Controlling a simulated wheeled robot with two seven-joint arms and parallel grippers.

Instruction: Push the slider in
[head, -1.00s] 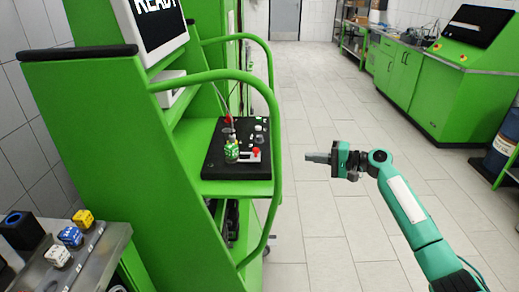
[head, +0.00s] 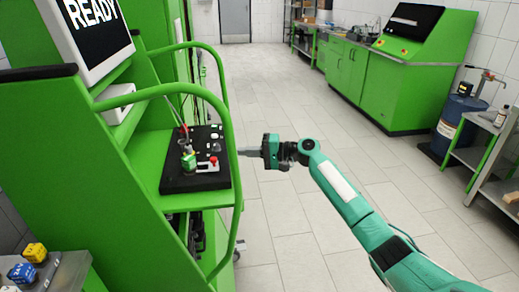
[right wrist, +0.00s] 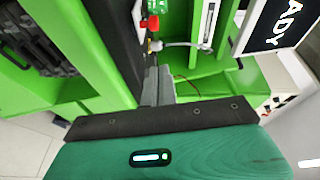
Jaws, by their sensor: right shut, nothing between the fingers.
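A black control panel (head: 195,181) sits on the shelf of the green testbench. On it is a small white piece with a red knob (head: 213,160), which looks like the slider; its exact position is too small to tell. A green cube (head: 188,162) stands beside it on the left. My right gripper (head: 241,152) is shut and empty, just right of the panel and the green rail, pointing left at them. In the right wrist view, the shut fingers (right wrist: 157,80) point towards the red knob (right wrist: 153,22), apart from it. My left gripper is out of view.
A curved green rail (head: 229,130) runs along the bench's right side, close to my right fingertips. A screen reading READY (head: 97,22) is above the panel.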

